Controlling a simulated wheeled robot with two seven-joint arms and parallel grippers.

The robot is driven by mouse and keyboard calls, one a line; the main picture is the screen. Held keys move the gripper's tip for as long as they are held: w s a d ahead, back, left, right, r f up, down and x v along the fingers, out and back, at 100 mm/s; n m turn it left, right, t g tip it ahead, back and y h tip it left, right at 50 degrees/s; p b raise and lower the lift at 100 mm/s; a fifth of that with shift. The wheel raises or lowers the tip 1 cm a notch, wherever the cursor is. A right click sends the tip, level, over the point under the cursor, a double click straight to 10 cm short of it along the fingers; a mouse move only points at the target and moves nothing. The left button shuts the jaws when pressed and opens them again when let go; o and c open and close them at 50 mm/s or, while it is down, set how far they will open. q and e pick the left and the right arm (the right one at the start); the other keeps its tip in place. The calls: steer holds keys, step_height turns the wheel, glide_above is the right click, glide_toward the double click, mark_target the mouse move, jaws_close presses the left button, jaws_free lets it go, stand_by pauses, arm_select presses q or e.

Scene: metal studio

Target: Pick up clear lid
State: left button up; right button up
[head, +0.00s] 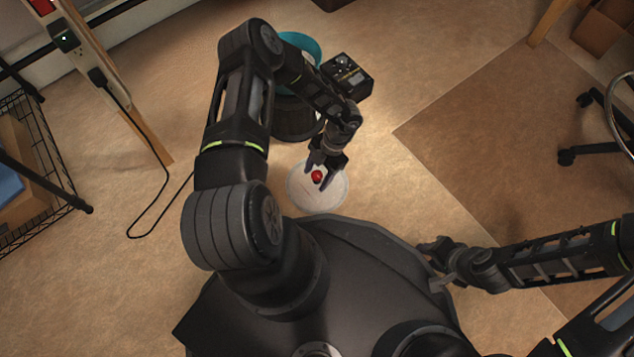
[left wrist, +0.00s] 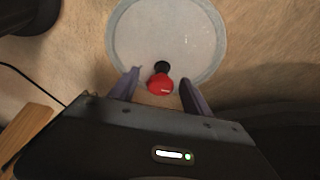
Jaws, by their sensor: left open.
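The clear lid (head: 303,196) is a round, pale, see-through disc lying on the tan floor in front of my base. It also shows in the left wrist view (left wrist: 182,30), with a raised rim and a red and black knob (left wrist: 160,82) near its lower edge in that view. In the head view the red knob (head: 317,176) shows between the fingers. My left gripper (head: 325,177) is open over the lid, and its two fingers (left wrist: 157,88) stand on either side of the knob, apart from it. My right gripper (head: 440,265) is at the right of my base, away from the lid.
A wire rack (head: 45,170) and a cable (head: 150,215) are at left. A chair (head: 590,125) stands at right. Floor right of the lid is clear.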

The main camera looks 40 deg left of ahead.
arm_select(q)
jaws_close()
stand_by(0.5)
stand_by(0.8)
